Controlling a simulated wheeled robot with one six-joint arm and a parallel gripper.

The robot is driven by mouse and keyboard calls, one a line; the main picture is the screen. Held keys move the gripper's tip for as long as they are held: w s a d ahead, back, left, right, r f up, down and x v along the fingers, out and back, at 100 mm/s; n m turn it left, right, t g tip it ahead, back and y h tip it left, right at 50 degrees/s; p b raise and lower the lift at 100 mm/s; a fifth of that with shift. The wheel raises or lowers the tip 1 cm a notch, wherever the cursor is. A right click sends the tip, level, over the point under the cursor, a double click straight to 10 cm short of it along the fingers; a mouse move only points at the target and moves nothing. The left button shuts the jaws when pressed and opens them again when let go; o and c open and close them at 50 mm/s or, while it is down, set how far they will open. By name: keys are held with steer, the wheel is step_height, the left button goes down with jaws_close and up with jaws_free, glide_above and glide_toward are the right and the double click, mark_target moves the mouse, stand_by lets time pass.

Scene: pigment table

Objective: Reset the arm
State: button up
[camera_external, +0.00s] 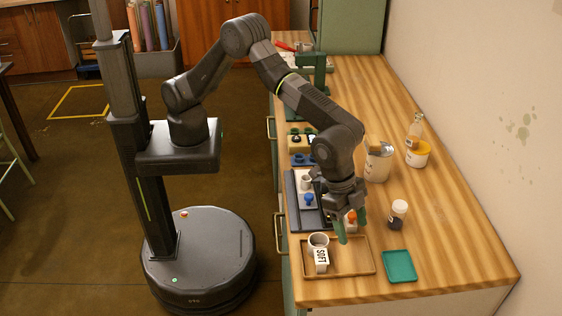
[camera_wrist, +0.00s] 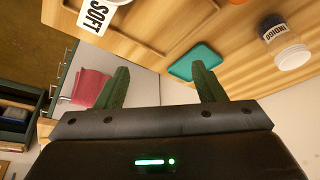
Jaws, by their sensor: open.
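My gripper (camera_external: 351,228) is open above the front part of the wooden table. Its two green fingers stand apart with nothing between them, which also shows in the wrist view (camera_wrist: 160,68). Below and left of it, a white cup labelled SOFT (camera_external: 320,258) stands in a wooden tray (camera_external: 350,268). A small orange-topped container (camera_external: 351,217) is partly hidden behind the fingers. My arm reaches over the table from my column, bent at the elbow.
A teal square dish (camera_external: 399,266) lies right of the tray. A white-capped jar (camera_external: 398,214), labelled INDIGO in the wrist view (camera_wrist: 286,42), stands behind it. A dark tray (camera_external: 302,215) holds small pieces. A white canister (camera_external: 378,164) and a yellow-rimmed tub (camera_external: 417,155) stand near the wall.

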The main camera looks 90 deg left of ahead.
step_height(320, 180, down, 7)
steer(key=shift+p, duration=0.8)
steer(key=shift+b+v, duration=0.9)
steer(key=shift+v, duration=0.95)
steer(key=shift+a, duration=0.2)
